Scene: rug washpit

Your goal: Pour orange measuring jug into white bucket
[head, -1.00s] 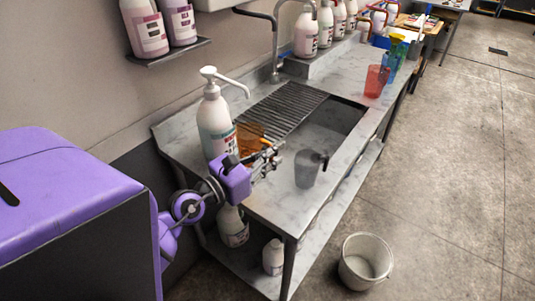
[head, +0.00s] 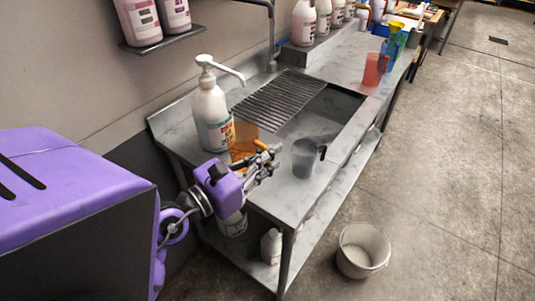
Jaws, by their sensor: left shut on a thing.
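The orange measuring jug (head: 242,137) is translucent and stands on the near end of the steel bench, beside a white pump bottle. My left gripper (head: 266,160) is shut on the orange jug, and its fingers and wrist hide the jug's lower part. The white bucket (head: 362,250) stands upright on the floor to the right of the bench. It looks empty inside. My right gripper is not in view.
A grey jug (head: 306,158) stands close to the right of my left gripper. The white pump bottle (head: 211,117) is just behind the orange jug. A red jug (head: 375,69) stands further back. The floor (head: 440,180) around the bucket is clear.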

